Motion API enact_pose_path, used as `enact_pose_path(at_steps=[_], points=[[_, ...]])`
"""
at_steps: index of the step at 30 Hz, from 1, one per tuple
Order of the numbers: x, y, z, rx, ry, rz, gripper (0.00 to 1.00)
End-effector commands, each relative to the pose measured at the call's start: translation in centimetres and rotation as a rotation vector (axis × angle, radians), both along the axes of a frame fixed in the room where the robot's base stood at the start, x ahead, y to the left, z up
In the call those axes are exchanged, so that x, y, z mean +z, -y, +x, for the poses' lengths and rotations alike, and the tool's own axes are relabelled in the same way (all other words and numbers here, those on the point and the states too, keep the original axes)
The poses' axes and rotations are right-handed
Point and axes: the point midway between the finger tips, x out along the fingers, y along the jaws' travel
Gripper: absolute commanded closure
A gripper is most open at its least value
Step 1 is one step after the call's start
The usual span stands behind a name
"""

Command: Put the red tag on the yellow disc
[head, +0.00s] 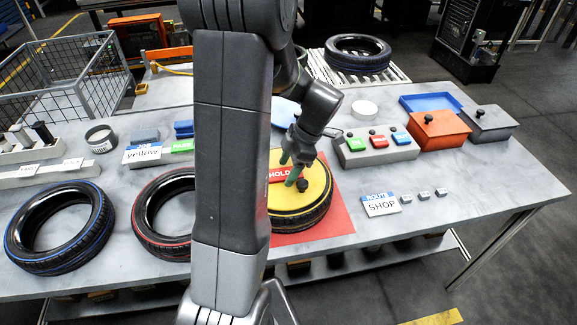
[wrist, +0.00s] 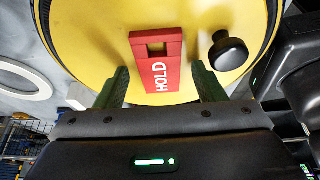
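The red tag (head: 279,173), lettered HOLD, appears to lie flat on the yellow disc (head: 316,181), left of its black knob. The disc sits in a tyre on a red mat. In the wrist view, the tag (wrist: 155,82) lies over the yellow disc (wrist: 95,35), with the black knob (wrist: 228,52) to its right. My gripper (head: 289,170) is low over the disc. Its green fingers are open in the wrist view (wrist: 161,76), one on each side of the tag, with gaps visible. The head view partly hides the tag behind my arm and fingers.
A blue-rimmed tyre (head: 60,228) and a red-rimmed tyre (head: 150,212) lie to the left. A button box (head: 376,152), an orange box (head: 438,131) and a ROUTE SHOP sign (head: 381,205) stand to the right. The table's front right is clear.

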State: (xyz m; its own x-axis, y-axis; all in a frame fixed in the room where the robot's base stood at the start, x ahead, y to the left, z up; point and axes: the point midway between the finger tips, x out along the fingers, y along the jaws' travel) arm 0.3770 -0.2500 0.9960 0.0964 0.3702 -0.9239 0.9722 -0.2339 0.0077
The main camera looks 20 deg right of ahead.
Motion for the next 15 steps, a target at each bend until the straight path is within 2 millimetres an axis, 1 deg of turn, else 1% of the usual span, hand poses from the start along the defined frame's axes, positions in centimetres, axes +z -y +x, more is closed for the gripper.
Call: enact_pose_path(at_steps=[7, 10, 13, 15], points=[[0.1, 0.0, 0.0, 0.0, 0.0, 0.0, 0.37], [0.4, 0.0, 0.0, 0.0, 0.0, 0.0, 0.37], [1.3, 0.5, 0.0, -0.001, 0.003, -0.003, 0.37], [2.5, 1.0, -0.1, 0.0, 0.005, -0.004, 0.37]])
